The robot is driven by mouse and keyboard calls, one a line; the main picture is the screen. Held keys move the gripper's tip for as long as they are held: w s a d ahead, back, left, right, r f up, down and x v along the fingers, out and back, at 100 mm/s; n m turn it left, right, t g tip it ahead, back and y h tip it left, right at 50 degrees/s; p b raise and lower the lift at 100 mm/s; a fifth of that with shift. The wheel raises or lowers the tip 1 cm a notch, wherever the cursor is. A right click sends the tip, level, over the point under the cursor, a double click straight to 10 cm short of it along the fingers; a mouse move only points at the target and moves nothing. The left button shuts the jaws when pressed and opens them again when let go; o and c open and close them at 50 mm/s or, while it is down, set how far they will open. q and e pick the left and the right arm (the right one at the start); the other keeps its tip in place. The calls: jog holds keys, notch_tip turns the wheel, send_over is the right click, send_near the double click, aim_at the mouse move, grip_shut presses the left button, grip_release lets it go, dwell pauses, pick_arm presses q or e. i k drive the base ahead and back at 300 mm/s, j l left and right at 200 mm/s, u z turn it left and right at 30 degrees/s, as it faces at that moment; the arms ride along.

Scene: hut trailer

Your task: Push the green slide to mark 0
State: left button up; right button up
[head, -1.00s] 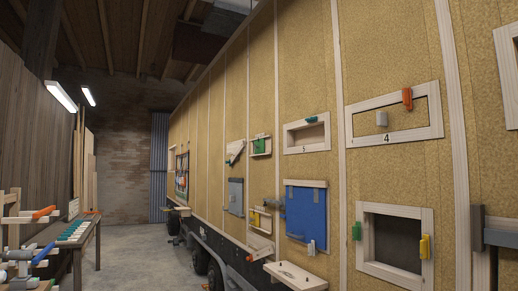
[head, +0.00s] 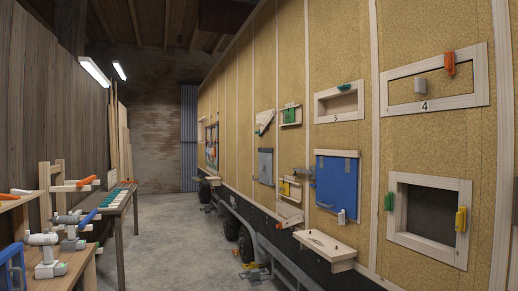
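A small green piece (head: 289,115) sits in a pale wooden holder on the trailer wall, in the middle distance of the head view. Another green piece (head: 388,201) is fixed on the left side of a framed dark opening (head: 431,210), nearer to me. I cannot tell for certain which is the green slide. No mark 0 is readable. Neither of my grippers shows in the head view.
The wall also carries a blue panel (head: 336,182), a yellow piece (head: 461,219) and a frame numbered 4 (head: 436,103). A small wooden shelf (head: 325,245) juts out. Benches with tools (head: 75,262) stand at left. The concrete floor (head: 165,240) between is clear.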

aim_at(289, 115)
jog(key=i, duration=3.35)
jog(key=i+j+z, duration=0.1)
jog(key=i+z, duration=0.15)
jog(key=i, duration=0.2)
jog(key=i+j+z, duration=0.25)
jog(key=i, duration=0.2)
